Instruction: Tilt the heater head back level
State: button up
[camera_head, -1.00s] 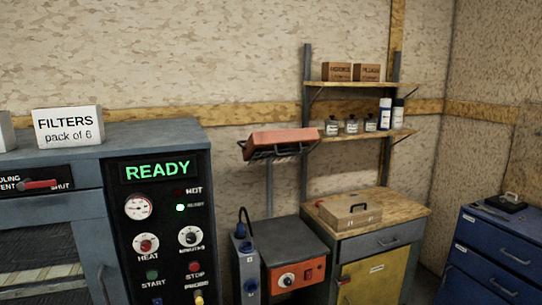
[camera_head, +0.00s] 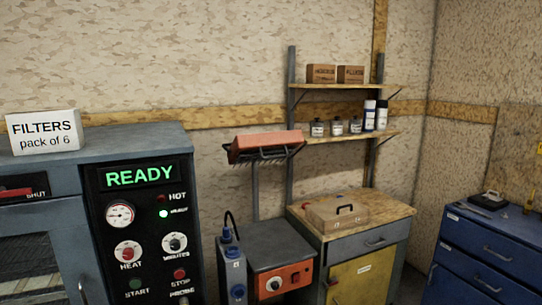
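The heater head is an orange-red box (camera_head: 266,142) with a dark wire guard (camera_head: 268,155) along its front and underside. It sits on top of a grey post (camera_head: 255,195) behind a grey unit with an orange control panel (camera_head: 285,279). Its long edge slopes slightly in the picture, and the guard faces forward and down. I cannot tell its exact tilt angle from here. My gripper is not in view.
An oven with a lit READY display (camera_head: 139,176) stands at left, a filters box (camera_head: 44,131) on top. A blue handled device (camera_head: 232,268) stands beside the grey unit. Right are a wooden-topped cabinet (camera_head: 385,215), shelves (camera_head: 352,86) and a blue drawer cabinet (camera_head: 480,252).

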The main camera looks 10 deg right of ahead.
aim_at(246, 148)
jog(key=i, duration=0.9)
